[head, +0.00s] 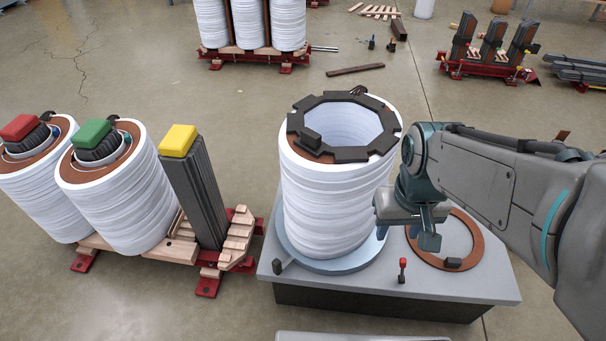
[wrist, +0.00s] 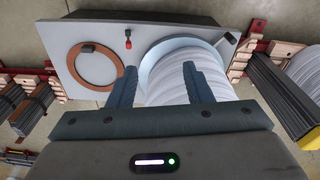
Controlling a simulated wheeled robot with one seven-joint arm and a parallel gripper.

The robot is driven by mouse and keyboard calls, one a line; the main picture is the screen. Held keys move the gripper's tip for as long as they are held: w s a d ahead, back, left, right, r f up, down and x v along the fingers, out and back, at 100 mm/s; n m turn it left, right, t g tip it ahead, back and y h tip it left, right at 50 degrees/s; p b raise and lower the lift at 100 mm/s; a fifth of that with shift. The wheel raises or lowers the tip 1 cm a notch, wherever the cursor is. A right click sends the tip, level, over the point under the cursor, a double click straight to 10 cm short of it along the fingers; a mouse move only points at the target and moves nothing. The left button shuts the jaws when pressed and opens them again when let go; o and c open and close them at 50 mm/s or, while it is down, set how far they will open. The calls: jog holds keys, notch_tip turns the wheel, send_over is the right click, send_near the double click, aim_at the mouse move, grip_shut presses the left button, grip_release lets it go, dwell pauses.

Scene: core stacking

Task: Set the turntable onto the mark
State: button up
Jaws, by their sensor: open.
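The turntable (head: 290,257) is a pale blue disc on a grey platform, with a tall white coil (head: 325,205) standing on it. In the wrist view the disc (wrist: 150,62) shows at the coil's base. A small dark block (head: 277,267) stands at the platform's front left corner, beside the disc's rim; I cannot tell whether it is the mark. It also shows in the wrist view (wrist: 231,38). My gripper (head: 406,236) is open, low at the coil's right side. In the wrist view its fingers are apart in front of the disc and coil, holding nothing visible.
A brown ring (head: 472,248) with a dark block (head: 453,263) lies right on the platform (head: 490,290). A red-topped lever (head: 402,270) stands at the front. A dark notched ring (head: 375,103) tops the coil. Left stands a core with coils (head: 120,200) and a yellow-topped limb (head: 195,190).

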jog(key=w+a+f+n+g+h+b, duration=0.1)
jog(key=w+a+f+n+h+b, duration=0.35)
jog(key=a+f+n, duration=0.45)
jog(key=w+a+f+n+h+b, duration=0.4)
jog(key=a+f, duration=0.3)
jog(key=f, duration=0.5)
jog(key=s+a+f+n+t+h+b, duration=0.1)
jog(key=s+a+f+n+t+b, duration=0.15)
jog(key=a+f+n+t, duration=0.6)
jog(key=s+a+f+n+t+h+b, duration=0.25)
jog(key=a+f+n+t, duration=0.35)
jog(key=a+f, duration=0.4)
jog(key=shift+g+y, duration=0.25)
jog(key=shift+y, duration=0.15)
jog(key=x, duration=0.4)
jog(key=f+b+x, duration=0.1)
jog(key=x, duration=0.4)
jog(key=d+b+x, duration=0.1)
jog(key=x, duration=0.3)
jog(key=shift+s+d+f, duration=0.15)
jog(key=shift+d+f, duration=0.05)
jog(key=shift+c, duration=0.3)
grip_shut()
